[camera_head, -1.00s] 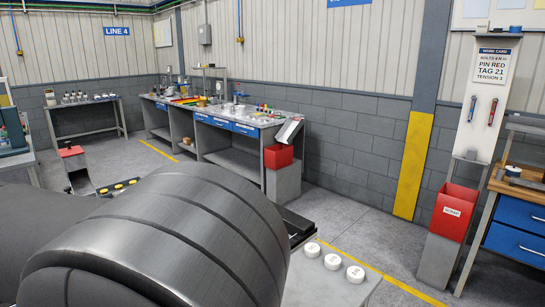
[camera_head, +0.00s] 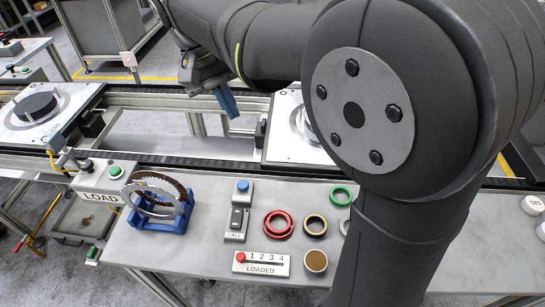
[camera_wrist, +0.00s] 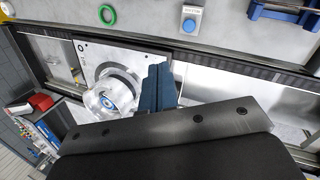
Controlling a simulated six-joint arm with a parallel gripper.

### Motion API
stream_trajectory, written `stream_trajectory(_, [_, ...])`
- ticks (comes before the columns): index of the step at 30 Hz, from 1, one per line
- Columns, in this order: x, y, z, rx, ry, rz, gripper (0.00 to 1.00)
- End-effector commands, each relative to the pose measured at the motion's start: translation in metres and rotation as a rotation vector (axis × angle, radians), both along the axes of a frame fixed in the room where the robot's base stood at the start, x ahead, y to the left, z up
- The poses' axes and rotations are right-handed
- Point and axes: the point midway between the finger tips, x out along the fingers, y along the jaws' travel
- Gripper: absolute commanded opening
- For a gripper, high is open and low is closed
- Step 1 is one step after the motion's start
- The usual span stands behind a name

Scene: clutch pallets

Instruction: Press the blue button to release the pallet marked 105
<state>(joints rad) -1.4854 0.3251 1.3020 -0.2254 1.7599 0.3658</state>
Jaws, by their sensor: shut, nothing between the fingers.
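The blue button (camera_head: 242,186) sits on a small grey box on the near table, above a "CALL" switch. It also shows at the top of the wrist view (camera_wrist: 189,25). My gripper (camera_head: 228,103), with blue fingers, is shut and empty over the conveyor, behind and apart from the button. Its fingers also show in the wrist view (camera_wrist: 161,82). A white pallet (camera_head: 277,150) stands on the conveyor, partly hidden by my arm; in the wrist view it carries a clear and metal round part (camera_wrist: 100,100). Another pallet (camera_head: 18,134) is at left. I cannot read 105 on either.
On the table are a green LOAD button (camera_head: 115,171), a blue stand (camera_head: 172,217) with metal rings, a red ring (camera_head: 278,224), a dark ring (camera_head: 315,226), a green ring (camera_head: 341,194), a brown-topped cup (camera_head: 316,261) and a LOADED counter (camera_head: 262,264).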

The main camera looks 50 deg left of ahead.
Motion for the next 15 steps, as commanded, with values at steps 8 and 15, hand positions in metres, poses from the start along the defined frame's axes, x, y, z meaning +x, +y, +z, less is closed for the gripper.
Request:
stream_trajectory(8, [-0.008, -0.003, -0.091, -0.352, -0.152, 0.389, 0.0])
stream_trajectory(15, [-0.01, -0.005, -0.112, -0.462, -0.194, 0.512, 0.0])
